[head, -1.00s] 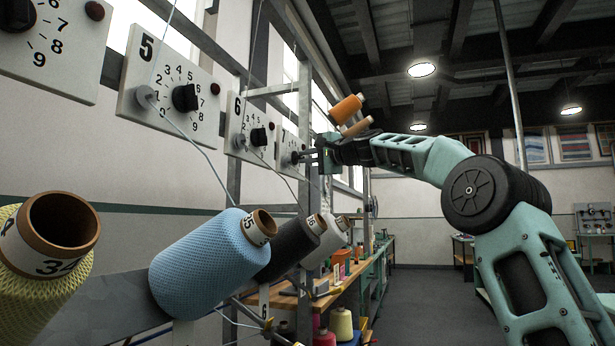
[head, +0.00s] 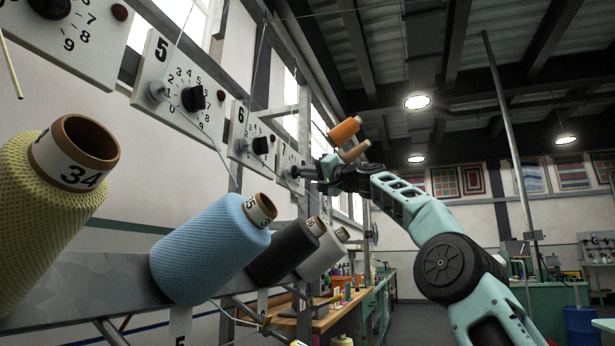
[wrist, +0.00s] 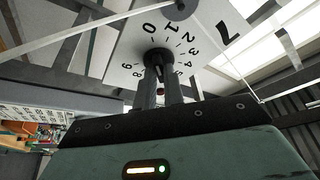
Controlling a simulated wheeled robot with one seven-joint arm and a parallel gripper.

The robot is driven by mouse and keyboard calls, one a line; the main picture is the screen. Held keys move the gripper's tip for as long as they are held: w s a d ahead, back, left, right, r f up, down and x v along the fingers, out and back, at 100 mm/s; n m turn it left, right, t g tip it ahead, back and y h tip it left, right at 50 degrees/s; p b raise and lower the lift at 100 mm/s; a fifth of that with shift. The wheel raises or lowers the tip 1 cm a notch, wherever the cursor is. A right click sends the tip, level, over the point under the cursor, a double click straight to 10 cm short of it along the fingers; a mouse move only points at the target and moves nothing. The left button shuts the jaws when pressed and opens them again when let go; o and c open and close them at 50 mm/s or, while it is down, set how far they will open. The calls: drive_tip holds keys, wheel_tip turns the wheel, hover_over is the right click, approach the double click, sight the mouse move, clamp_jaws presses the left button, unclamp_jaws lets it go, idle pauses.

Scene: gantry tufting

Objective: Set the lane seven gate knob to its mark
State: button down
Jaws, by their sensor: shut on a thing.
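The lane seven gate plate (wrist: 190,45) is white with a black 7 and a ring of black numbers from 0 upward. Its black knob (wrist: 157,57) sits in the middle of the ring. My gripper (wrist: 160,75) is shut on the knob, one dark finger on each side. The knob's pointer is hidden or too small to read, so I cannot tell its setting. In the head view the lane seven plate (head: 287,160) is small, seen edge-on, and partly behind my gripper (head: 298,172).
Plates for lane six (head: 243,140) and lane five (head: 178,92) stand nearer on the same rail. Large yarn cones, yellow (head: 45,200) and blue (head: 205,255) among them, line the rack below. Orange (head: 344,131) and tan cones show above my wrist. Yarn strands run past the plates.

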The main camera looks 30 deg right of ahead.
drive_tip(key=shift+f, duration=0.15)
drive_tip(key=c, duration=1.5)
unclamp_jaws()
drive_tip(key=b+v, duration=1.2)
drive_tip(key=v, duration=0.5)
drive_tip(key=shift+s+b, duration=0.2)
drive_tip(key=shift+b, duration=0.1)
